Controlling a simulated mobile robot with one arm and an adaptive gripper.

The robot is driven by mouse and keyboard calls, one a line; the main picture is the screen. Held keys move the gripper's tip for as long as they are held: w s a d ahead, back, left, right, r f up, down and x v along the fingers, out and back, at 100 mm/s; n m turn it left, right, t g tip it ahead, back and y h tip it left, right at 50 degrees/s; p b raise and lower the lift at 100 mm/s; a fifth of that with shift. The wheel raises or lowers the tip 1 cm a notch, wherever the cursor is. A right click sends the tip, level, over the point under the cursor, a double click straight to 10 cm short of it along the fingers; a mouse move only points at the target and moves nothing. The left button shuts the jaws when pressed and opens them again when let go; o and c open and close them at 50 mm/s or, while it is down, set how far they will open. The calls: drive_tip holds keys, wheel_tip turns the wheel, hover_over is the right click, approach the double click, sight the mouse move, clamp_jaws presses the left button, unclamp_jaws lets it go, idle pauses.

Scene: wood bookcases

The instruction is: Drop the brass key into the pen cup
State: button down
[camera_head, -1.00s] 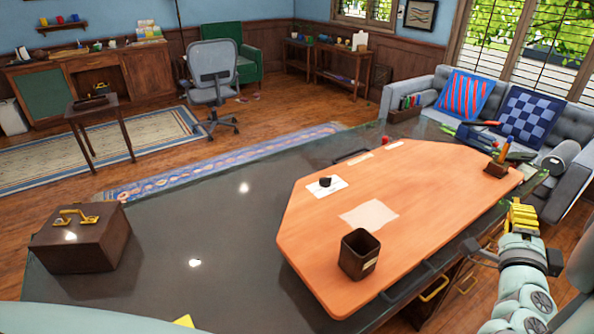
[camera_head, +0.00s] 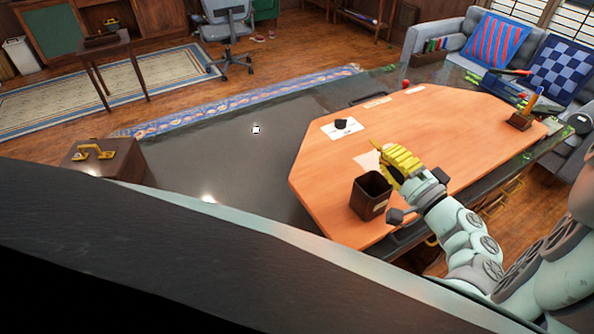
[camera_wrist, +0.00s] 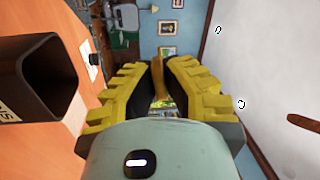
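The pen cup (camera_head: 370,197) is a dark brown, square, open-topped holder with a pale label. It stands upright on the orange desk top near its front edge, and its opening looks empty. My gripper (camera_head: 383,152) has yellow fingers and is just behind and right of the cup's rim, above the desk. In the wrist view the fingers converge on a thin brass-coloured piece, the brass key (camera_wrist: 157,77), held between their tips. Only part of the key shows. The cup also appears at the left of the wrist view (camera_wrist: 40,75), beside the fingers.
A white card with a dark object (camera_head: 341,126) lies behind the cup. A pen holder (camera_head: 520,121) stands at the desk's right end. A brown box with a brass handle (camera_head: 103,160) is at the left. The dark glossy surface between is clear.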

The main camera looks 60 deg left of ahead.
wheel_tip(320, 180, down, 4)
drive_tip(key=shift+f+b, duration=0.15)
drive_tip(key=shift+b, duration=1)
drive_tip(key=c, duration=1.1)
unclamp_jaws()
drive_tip(key=shift+o, duration=0.2)
drive_tip(key=shift+d, duration=0.1)
drive_tip(key=d+f, duration=0.1)
drive_tip(key=d, duration=1)
drive_tip(key=shift+s+d+f, duration=0.25)
drive_tip(key=shift+s+d, duration=0.05)
drive_tip(key=shift+d, duration=0.1)
drive_tip(key=shift+f, duration=0.1)
